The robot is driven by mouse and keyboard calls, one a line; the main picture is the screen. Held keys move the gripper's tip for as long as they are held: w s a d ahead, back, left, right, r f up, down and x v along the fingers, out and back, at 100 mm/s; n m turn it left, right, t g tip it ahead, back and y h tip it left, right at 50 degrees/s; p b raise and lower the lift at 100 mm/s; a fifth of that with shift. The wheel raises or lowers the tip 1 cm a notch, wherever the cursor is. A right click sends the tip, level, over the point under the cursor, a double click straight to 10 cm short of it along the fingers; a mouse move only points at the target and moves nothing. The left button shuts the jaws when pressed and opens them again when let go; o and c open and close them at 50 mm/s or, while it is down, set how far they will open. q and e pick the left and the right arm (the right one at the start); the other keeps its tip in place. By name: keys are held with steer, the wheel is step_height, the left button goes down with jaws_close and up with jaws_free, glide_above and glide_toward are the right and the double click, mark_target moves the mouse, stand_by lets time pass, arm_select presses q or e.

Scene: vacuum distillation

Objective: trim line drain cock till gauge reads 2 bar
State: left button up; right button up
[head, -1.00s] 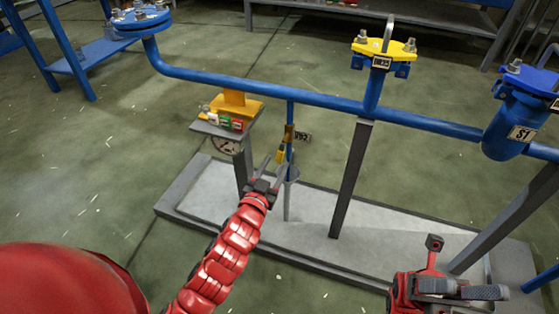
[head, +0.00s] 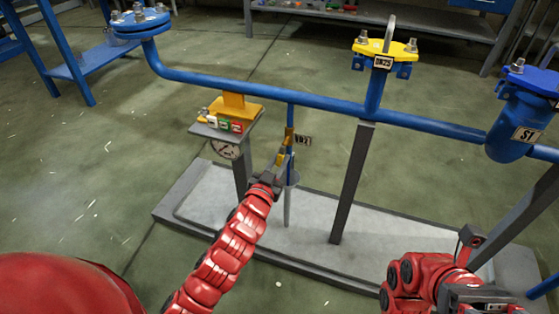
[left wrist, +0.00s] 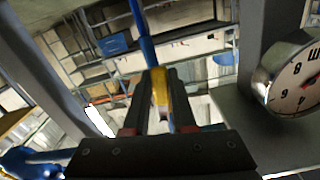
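The drain cock's yellow handle (head: 282,158) hangs below the blue pipe beside a tag whose text is too small to read surely. In the left wrist view the yellow handle (left wrist: 160,92) stands between my two dark fingertips. My left gripper (head: 277,168) is narrowed around it and appears shut on it. The round white gauge (head: 225,149) hangs under a small shelf left of the cock. It also shows at the right edge of the left wrist view (left wrist: 299,82), partly cut off; its reading is unclear. My right gripper (head: 478,296) is at the lower right, partly cut off.
A blue pipe (head: 325,101) runs across above a grey base plate (head: 345,262). A grey post (head: 350,185) stands right of the cock. A yellow-topped flange (head: 385,46) and a blue vessel tagged S1 (head: 515,115) are at right. Open floor lies at left.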

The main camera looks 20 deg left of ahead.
arm_select(q)
jaws_close()
stand_by(1.1)
